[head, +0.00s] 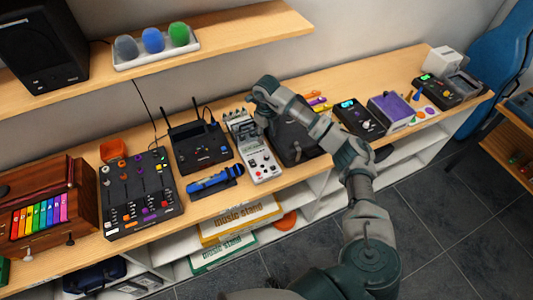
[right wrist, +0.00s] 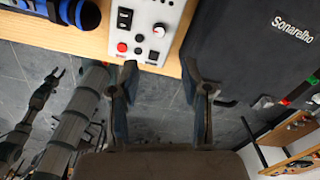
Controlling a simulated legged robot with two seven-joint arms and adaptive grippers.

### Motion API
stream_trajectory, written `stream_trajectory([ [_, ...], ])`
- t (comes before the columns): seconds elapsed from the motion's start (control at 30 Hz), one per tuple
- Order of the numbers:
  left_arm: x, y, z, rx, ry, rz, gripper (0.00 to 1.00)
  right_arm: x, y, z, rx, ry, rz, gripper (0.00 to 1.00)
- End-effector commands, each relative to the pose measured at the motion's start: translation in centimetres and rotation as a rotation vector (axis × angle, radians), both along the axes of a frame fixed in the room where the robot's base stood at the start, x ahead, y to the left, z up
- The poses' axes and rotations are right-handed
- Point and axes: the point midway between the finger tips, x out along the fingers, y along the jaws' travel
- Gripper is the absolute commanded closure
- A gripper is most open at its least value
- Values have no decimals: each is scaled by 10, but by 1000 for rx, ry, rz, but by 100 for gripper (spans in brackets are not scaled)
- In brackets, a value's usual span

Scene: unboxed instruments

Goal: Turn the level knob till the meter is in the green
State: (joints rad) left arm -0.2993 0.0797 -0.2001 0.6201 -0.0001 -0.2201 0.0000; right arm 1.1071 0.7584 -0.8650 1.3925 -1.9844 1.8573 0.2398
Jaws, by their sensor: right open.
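A white and grey instrument (head: 262,166) with small knobs and buttons lies on the wooden bench in the head view. Its near end shows at the top of the right wrist view, with a white round knob (right wrist: 159,30), a red button (right wrist: 122,47) and a black rocker switch (right wrist: 125,19). My right gripper (right wrist: 159,66) is open and empty, its two fingers apart below the knob in that picture. In the head view my right gripper (head: 264,120) is over the instrument's far part and hides some of it. I cannot read a meter or its needle.
A black case (right wrist: 240,45) stands close to the instrument's right. A blue microphone (head: 215,182) lies to its left, near a black router-like box (head: 203,148). A mixer (head: 140,195) is farther left. The bench's front edge is close, with floor beyond.

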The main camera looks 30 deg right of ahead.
Motion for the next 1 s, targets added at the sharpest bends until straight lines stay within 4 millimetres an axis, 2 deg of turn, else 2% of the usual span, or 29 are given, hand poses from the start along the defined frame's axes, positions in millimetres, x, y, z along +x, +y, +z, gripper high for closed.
stream_trajectory([
  [0.1, 0, 0, 6, 0, 0, 0, 60, -1, 0, -29, 2, 5, -1, 53],
  [0.3, 0, 0, 12, 0, 0, 0, 60, -1, 0, -76, 4, 3, 1, 53],
  [0.5, 0, 0, 16, 0, 0, 0, 60, 0, 0, -109, 4, 1, 1, 53],
  [0.7, 0, 0, 17, 0, 0, 0, 60, -1, 0, -123, 4, 0, 1, 53],
  [0.97, 0, 0, 17, 0, 0, 0, 60, 0, 0, -124, 3, -1, 1, 53],
  [1.0, 0, 0, 17, 0, 0, 0, 60, 0, 0, -124, 3, -1, 1, 63],
])
